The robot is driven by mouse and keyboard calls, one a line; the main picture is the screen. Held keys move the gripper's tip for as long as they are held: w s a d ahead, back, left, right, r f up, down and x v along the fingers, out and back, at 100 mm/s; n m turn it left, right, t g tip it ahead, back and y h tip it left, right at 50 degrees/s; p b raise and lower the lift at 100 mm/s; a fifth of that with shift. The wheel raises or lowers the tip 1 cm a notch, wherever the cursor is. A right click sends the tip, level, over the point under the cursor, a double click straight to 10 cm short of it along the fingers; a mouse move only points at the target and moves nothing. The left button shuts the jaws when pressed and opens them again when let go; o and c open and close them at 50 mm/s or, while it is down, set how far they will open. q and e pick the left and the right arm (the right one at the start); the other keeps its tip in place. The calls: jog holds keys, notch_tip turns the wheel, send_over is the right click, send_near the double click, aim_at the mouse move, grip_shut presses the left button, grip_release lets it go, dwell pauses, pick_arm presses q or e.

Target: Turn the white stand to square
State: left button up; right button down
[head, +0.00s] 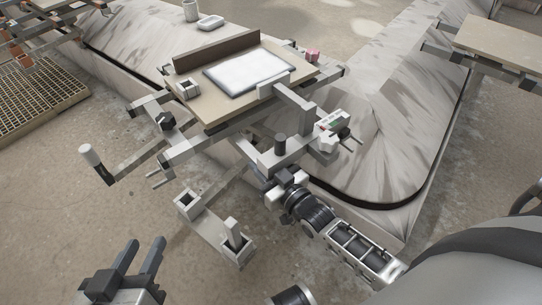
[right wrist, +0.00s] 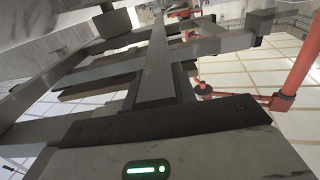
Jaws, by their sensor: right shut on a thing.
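The stand is a grey-white metal frame (head: 182,150) with a tan board on top (head: 217,109). A white rectangular panel (head: 250,70) lies on the board, in front of a dark brown strip. The frame sits turned at an angle over the mottled grey carousel (head: 392,120). My right gripper (head: 284,180) is at the stand's near side, shut on a grey bar (head: 290,148); its fingertips are partly hidden. In the right wrist view a long grey bar (right wrist: 155,65) runs away from the gripper. My left gripper (head: 139,257) is open and empty, low at the front left, apart from the stand.
A grey floor fixture with upright posts (head: 215,228) stands between my grippers. A white-tipped handle (head: 90,155) sticks out left of the stand. Another board on a frame (head: 505,38) is at the upper right.

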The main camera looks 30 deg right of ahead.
jog(key=shift+w+a+r, duration=0.1)
jog(key=shift+a, duration=0.25)
jog(key=c, duration=1.1)
grip_release()
